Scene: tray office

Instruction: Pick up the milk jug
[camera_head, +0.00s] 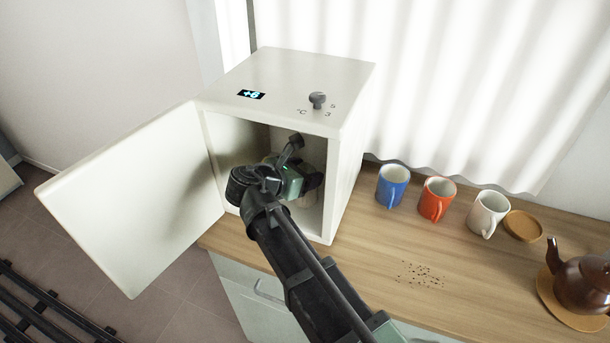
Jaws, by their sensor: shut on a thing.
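My arm reaches into the small white fridge (350,150), whose door (135,195) stands open to the left. My gripper (310,183) is inside the fridge, near its right wall, and is shut on a pale thing, seemingly the milk jug (305,200). Only a small cream-coloured part of the jug shows below the gripper. The rest of it is hidden behind my gripper and wrist. I cannot tell whether the jug touches the fridge floor.
The fridge stands on a wooden counter (390,235). To its right are a blue mug (391,188), a red mug (435,202), a white mug (486,216), a round wooden lid or coaster (523,226) and a brown teapot (582,283). Dark crumbs (421,275) lie in front.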

